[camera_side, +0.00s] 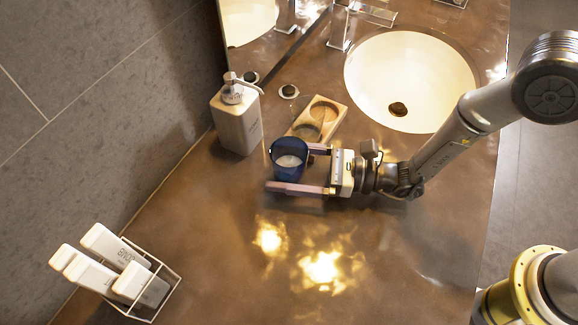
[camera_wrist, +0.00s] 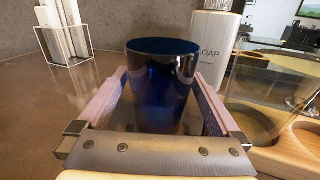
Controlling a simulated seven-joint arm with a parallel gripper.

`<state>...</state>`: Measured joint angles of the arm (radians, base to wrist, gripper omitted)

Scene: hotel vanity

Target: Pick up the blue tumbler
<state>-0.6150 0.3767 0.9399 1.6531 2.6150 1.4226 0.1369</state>
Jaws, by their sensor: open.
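The blue tumbler (camera_side: 288,160) stands upright on the brown counter, near the wooden holder. In the wrist view the dark blue tumbler (camera_wrist: 160,85) is in the middle, between the fingers. My gripper (camera_side: 298,170) is open, with one pinkish finger on each side of the tumbler. In the wrist view the fingers of my gripper (camera_wrist: 160,100) flank it, with a visible gap on the left; the right finger is close to it, and I cannot tell whether it touches. The tumbler's lower part is partly hidden by the gripper.
A white soap dispenser (camera_side: 237,118) stands behind the tumbler. A wooden holder (camera_side: 335,122) with round recesses lies beside it, near the right finger in the wrist view. A white sink (camera_side: 440,75) is at upper right. A wire rack (camera_side: 165,290) holds white bottles at lower left. The front counter is clear.

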